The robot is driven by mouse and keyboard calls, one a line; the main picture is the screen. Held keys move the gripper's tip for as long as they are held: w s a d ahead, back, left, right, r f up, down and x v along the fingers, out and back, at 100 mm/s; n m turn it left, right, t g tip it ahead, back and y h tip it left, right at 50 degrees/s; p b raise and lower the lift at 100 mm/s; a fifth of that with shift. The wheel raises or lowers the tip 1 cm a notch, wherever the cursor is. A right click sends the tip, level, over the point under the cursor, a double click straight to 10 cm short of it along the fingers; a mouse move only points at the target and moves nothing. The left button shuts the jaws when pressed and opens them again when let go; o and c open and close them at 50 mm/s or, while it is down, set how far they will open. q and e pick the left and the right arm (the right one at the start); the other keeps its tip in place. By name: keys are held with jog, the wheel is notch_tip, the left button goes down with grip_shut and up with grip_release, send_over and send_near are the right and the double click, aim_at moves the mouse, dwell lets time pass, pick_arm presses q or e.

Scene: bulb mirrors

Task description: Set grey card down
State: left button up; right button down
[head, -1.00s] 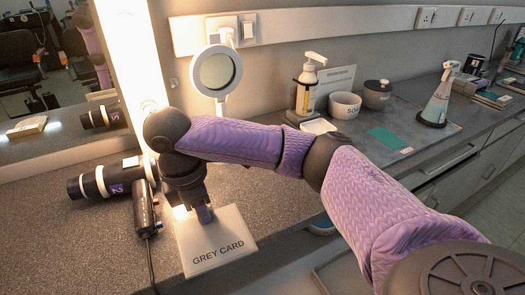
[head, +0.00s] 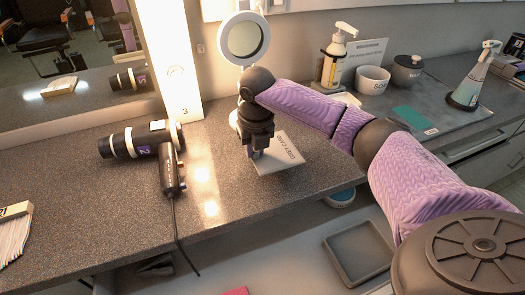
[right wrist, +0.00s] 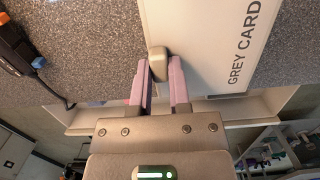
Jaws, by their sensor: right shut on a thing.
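The grey card (head: 287,153) is a pale, flat plate with "GREY CARD" printed on it. It is at the front of the speckled counter (head: 225,205), to the right of the black corded device. My right gripper (head: 251,152) points down at its left end. In the right wrist view the fingers (right wrist: 159,90) are shut on a small beige grip block (right wrist: 158,64) at the edge of the card (right wrist: 205,40). I cannot tell whether the card touches the counter or hangs just above it. My left gripper is not in view.
A round mirror (head: 244,39) on a stand is behind my gripper. A black-and-white cylinder (head: 140,140) and a corded black device (head: 170,172) lie to the left. A pump bottle (head: 334,62), bowl (head: 372,80) and spray bottle (head: 468,82) stand right. A grey tray (head: 358,252) sits below.

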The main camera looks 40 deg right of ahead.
notch_tip(320, 180, down, 4)
jog(key=shift+f+b, duration=0.15)
jog(key=shift+b, duration=0.6)
jog(key=shift+f, duration=0.25)
jog(key=shift+r, duration=0.2)
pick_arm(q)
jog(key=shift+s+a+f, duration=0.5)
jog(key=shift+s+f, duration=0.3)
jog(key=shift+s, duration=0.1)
pick_arm(e)
jog(key=shift+f, duration=0.1)
jog(key=c, duration=0.6)
grip_release()
jog(key=shift+r, duration=0.2)
jog(key=r+p, duration=0.2)
jog(key=r, duration=0.1)
jog(key=s+r+p, duration=0.1)
jog(key=r, duration=0.3)
jog(key=r+p, duration=0.2)
jog(key=r, duration=0.2)
jog(key=shift+s+a+r+p, duration=0.15)
jog(key=shift+a+r+p, duration=0.1)
jog(key=shift+p, duration=0.05)
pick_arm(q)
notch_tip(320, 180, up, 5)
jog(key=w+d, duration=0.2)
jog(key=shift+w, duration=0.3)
pick_arm(e)
jog(key=shift+r, duration=0.15)
